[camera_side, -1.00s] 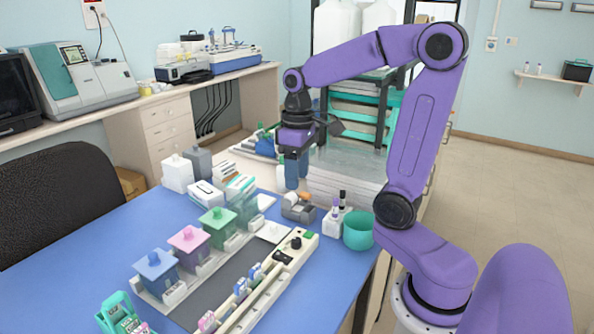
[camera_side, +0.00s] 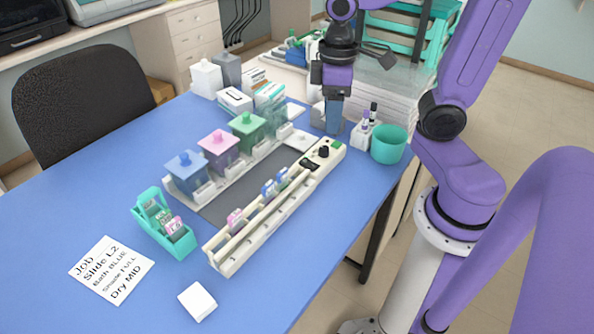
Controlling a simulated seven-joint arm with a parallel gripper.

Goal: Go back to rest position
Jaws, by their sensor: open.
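My gripper (camera_side: 333,125) points down at the back right of the blue table, left of the teal cup; it looks empty. Its blue fingers partly cover a grey object behind them. Three lidded staining jars stand in a row: blue (camera_side: 186,174), pink (camera_side: 219,151) and green (camera_side: 248,130). A long cream rack (camera_side: 230,262) in front of them carries blue-ended slides (camera_side: 275,185) and a pink-ended slide (camera_side: 236,218). A teal slide holder (camera_side: 175,247) at the left holds several slides.
A job note (camera_side: 112,270) and a white block (camera_side: 197,301) lie at the front. The teal cup (camera_side: 388,146) and a small bottle holder (camera_side: 362,136) stand right of my gripper. White boxes (camera_side: 235,100) stand at the back. The table's left side is clear.

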